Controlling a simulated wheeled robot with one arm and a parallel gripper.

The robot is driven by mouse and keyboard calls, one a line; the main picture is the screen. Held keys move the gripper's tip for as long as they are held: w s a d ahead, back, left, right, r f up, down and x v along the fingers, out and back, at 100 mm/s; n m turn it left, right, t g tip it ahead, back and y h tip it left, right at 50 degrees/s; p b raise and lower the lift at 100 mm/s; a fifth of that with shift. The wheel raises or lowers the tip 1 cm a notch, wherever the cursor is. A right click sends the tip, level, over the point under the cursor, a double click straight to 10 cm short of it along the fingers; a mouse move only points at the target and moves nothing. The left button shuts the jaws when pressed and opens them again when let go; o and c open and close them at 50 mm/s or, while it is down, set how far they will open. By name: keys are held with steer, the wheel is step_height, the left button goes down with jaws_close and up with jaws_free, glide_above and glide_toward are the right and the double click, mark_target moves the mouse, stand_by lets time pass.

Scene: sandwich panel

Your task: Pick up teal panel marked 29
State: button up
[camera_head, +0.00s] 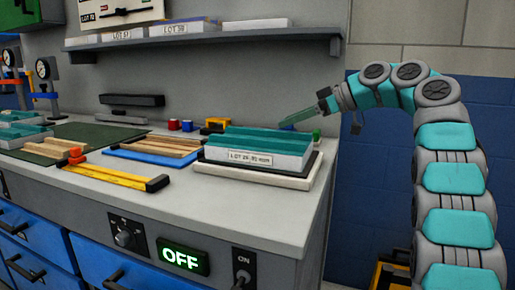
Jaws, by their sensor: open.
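Teal panels (258,140) lie on top of a white, labelled box (258,160) at the right part of the bench. The label seems to read "LOT 29" followed by small print. I cannot read a 29 on any single panel. My gripper (304,115) is above and right of this box, pointing down and left, apart from the panels. A thin teal-green strip shows at its tip; I cannot tell whether it is a finger or a separate piece. The gripper is open. More teal pieces lie at the far left (20,132), cut by the picture edge.
The box rests on a pale board (255,178) near the right edge of the grey bench (250,212). Wooden strips, a yellow bar (115,177) and a green mat (95,136) lie to the left. A wall shelf (205,41) holds white boxes above. The front right bench top is clear.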

mark_target(275, 131)
steer(key=shift+x, duration=2.65)
steer(key=shift+d+f, duration=0.1)
steer(key=shift+f, duration=0.1)
steer(key=shift+c, duration=0.4)
jaws_close()
